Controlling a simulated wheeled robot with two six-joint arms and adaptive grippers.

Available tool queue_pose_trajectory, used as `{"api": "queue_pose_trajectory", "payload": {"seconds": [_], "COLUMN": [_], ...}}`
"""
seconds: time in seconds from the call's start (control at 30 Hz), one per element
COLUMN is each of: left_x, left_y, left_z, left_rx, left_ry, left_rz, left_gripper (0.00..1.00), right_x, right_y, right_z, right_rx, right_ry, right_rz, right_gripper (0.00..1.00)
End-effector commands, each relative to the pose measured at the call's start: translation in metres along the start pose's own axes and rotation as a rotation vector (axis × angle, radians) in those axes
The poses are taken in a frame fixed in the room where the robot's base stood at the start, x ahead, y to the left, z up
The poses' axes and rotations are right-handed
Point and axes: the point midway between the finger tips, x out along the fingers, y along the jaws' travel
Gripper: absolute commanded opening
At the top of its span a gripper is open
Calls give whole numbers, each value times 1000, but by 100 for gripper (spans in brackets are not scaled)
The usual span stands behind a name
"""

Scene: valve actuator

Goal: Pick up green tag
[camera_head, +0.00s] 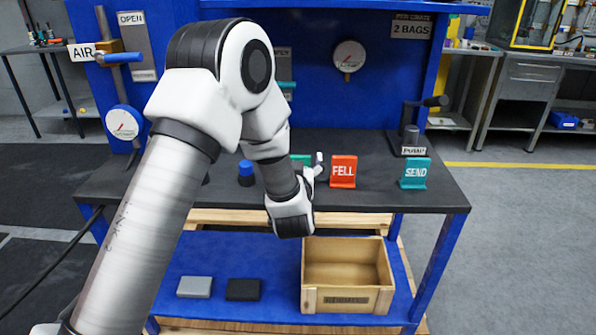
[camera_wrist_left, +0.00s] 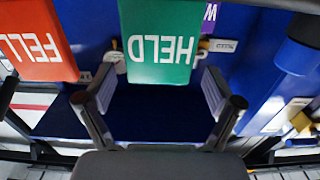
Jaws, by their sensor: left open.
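The green tag (camera_wrist_left: 160,42) reads HELD and appears upside down at the top middle of the left wrist view. In the head view only a sliver of green (camera_head: 301,158) shows behind my arm on the bench, left of the orange-red FELL tag. My left gripper (camera_wrist_left: 158,78) is open, with one finger to each side of the green tag's near edge; I see no contact. In the head view the gripper (camera_head: 314,168) is mostly hidden by my own wrist. My right gripper is not in view.
The orange-red FELL tag (camera_head: 343,171) stands close beside the green tag. A teal SEND tag (camera_head: 415,173) and a pump (camera_head: 411,140) stand farther right. A blue-capped item (camera_head: 246,172) is to the left. An open wooden box (camera_head: 347,299) sits on the lower shelf.

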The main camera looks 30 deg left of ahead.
Motion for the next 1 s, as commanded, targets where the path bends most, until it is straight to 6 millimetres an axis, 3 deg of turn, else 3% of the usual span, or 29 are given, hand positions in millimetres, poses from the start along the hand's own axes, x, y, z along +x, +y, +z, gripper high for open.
{"api": "queue_pose_trajectory", "payload": {"seconds": [0.1, 0.27, 0.47, 0.83, 1.0], "left_x": [10, 10, 10, 10, 10], "left_y": [0, 0, 0, 0, 0], "left_z": [0, 1, 1, 0, -12], "left_rx": [0, 1, 1, 1, 0], "left_ry": [-1, -2, -2, -2, 1], "left_rz": [1, 2, 2, 2, 2], "left_gripper": [92, 92, 26, 26, 26], "right_x": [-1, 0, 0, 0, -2], "right_y": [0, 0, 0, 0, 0], "right_z": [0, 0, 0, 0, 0], "right_rx": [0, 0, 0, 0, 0], "right_ry": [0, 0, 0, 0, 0], "right_rz": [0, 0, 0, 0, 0], "right_gripper": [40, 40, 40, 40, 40]}}
